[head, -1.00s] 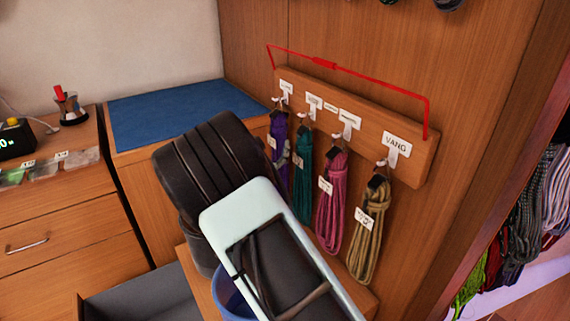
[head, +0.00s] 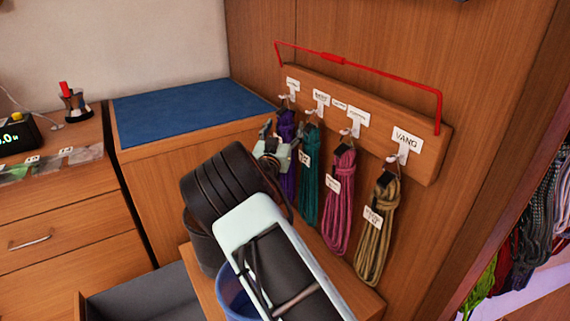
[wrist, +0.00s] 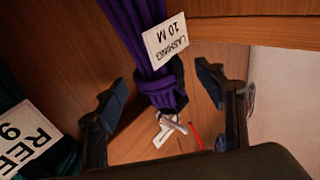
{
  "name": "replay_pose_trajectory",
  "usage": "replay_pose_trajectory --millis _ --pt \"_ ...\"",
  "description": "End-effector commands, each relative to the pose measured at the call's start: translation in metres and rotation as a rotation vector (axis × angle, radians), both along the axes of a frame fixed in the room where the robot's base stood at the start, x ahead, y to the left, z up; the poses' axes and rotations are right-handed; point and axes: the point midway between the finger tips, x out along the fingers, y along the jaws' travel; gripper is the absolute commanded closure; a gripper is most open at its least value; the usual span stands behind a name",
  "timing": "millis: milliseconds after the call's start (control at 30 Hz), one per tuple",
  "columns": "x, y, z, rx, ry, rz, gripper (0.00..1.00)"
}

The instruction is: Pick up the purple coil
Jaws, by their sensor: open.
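The purple coil (head: 287,128) hangs from the leftmost hook of the wooden rack, partly hidden by my gripper and arm in the head view. In the wrist view the purple coil (wrist: 142,35) hangs with a white tag (wrist: 166,42) reading "LASHING 10 M". My gripper (head: 274,140) is in front of the purple coil. In the wrist view my gripper (wrist: 163,90) is open, with one finger on each side of the coil's hook end. I cannot tell whether the fingers touch it.
The teal coil (head: 309,180) hangs close to the right of the purple one. A pink coil (head: 340,205) and a tan coil (head: 378,230) hang farther right. A red bar (head: 350,65) spans above the rack (head: 430,150). A blue bucket (head: 233,293) stands below my arm.

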Motion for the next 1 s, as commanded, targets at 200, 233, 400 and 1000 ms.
replay_pose_trajectory --millis 200,233,400,1000 --pt "0.017 -0.004 0.002 0.001 0.001 0.0 0.36" --pt "0.018 -0.004 0.002 0.001 0.001 0.0 0.36" --pt "0.018 -0.004 0.003 0.0 0.001 0.0 0.36" --pt "0.018 -0.004 0.002 0.001 0.001 0.0 0.98"
